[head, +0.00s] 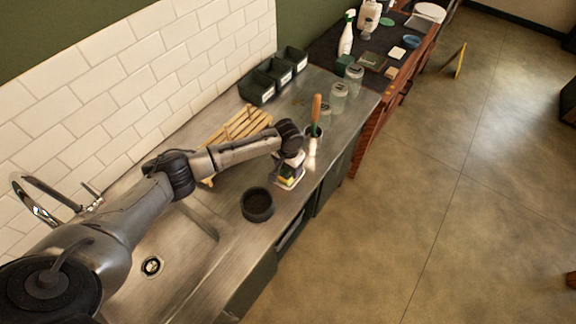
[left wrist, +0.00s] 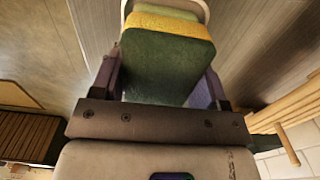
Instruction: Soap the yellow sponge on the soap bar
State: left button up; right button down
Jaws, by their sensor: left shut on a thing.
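My left gripper (head: 290,164) is shut on the yellow sponge (head: 288,178) at the right edge of the steel counter. In the left wrist view the sponge (left wrist: 165,65) sits between the two fingers, its dark green scouring side toward the camera and its yellow layer beyond. A pale soap dish (head: 278,184) lies under the sponge. In the left wrist view a pale strip, perhaps the soap bar (left wrist: 172,10), shows just past the yellow layer, inside the dish's light rim. The sponge hides most of it, and I cannot tell if they touch. My right gripper is not in view.
A black bowl (head: 257,204) stands in front of the dish. A wooden rack (head: 236,135) lies behind the gripper. A cup with an orange-handled brush (head: 316,108) and glass jars (head: 338,95) stand beyond. Dark bins (head: 257,88) line the wall. The sink (head: 165,250) is nearer.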

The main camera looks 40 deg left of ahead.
pick_arm(q)
jog(key=shift+f, duration=0.55)
dwell(0.4)
jog(key=shift+f, duration=0.15)
dwell(2.1)
jog(key=shift+p, duration=0.3)
notch_tip(320, 180, up, 7)
jog(key=p, duration=0.8)
dwell(0.8)
